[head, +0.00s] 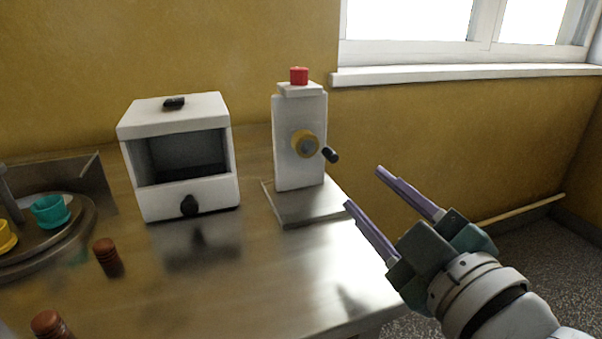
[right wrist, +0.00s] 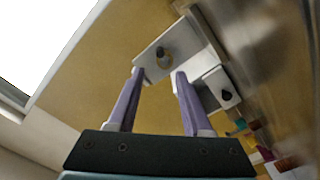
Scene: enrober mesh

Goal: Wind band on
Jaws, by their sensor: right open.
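A white upright machine (head: 287,170) stands on a metal base plate (head: 295,208) at the table's right end. Its front has a yellow and grey hub (head: 305,143) with a crank that ends in a black handle (head: 330,155). A red knob (head: 299,75) sits on top. My right gripper (head: 364,187) is open and empty, right of the machine and apart from the handle. In the right wrist view, the hub (right wrist: 164,58) shows beyond the open fingers (right wrist: 158,72). No band can be made out. My left gripper is not in view.
A white box with a dark window (head: 180,152) and black knob stands left of the machine. Farther left, a round tray (head: 75,240) holds teal and yellow cups. Brown ridged pieces (head: 107,257) stand on the metal table (head: 240,280). A window sill (head: 460,75) is behind.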

